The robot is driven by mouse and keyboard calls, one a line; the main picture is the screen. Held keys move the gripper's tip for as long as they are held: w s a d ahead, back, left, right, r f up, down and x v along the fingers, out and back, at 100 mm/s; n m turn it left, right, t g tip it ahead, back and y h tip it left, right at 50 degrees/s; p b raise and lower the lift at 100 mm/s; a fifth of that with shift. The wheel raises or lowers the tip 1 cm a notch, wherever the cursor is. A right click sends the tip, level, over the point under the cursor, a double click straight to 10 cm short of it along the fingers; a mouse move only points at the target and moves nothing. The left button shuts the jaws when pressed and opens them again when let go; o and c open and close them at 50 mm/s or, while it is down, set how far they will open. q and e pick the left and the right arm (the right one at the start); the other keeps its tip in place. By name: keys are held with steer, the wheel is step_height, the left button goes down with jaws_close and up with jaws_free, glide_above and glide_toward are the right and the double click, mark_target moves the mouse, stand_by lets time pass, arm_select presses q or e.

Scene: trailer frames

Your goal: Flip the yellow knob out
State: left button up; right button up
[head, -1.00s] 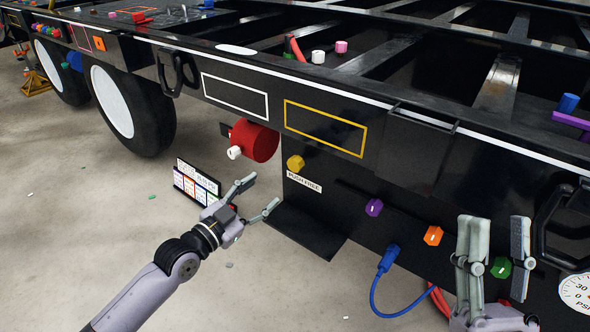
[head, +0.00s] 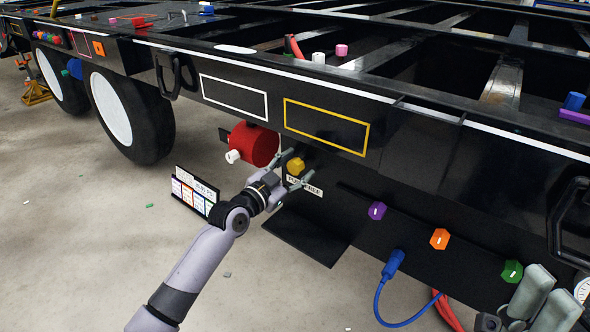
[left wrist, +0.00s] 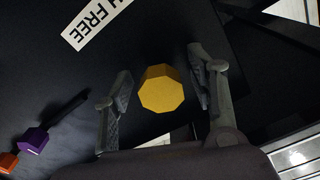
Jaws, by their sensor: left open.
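The yellow knob (head: 296,165) is a faceted knob on the black panel, just above the white "PUSH FREE" label (head: 314,191). In the left wrist view the yellow knob (left wrist: 161,88) sits between the two fingers of my open left gripper (left wrist: 162,90), with a gap visible on each side. In the head view my left gripper (head: 290,178) is at the knob, its fingers partly overlapping the label. Part of my right gripper (head: 540,300) shows at the lower right edge of the head view, far from the knob; its fingertips are not clear.
A red cylinder (head: 254,145) with a white knob is left of the yellow knob. Purple (head: 377,211), orange (head: 439,238) and green (head: 512,271) knobs line the panel to the right. A blue plug (head: 392,262) with cable hangs below. A black plate (head: 310,232) juts out underneath.

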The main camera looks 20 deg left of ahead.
arm_select(q)
jaws_close()
stand_by(0.7)
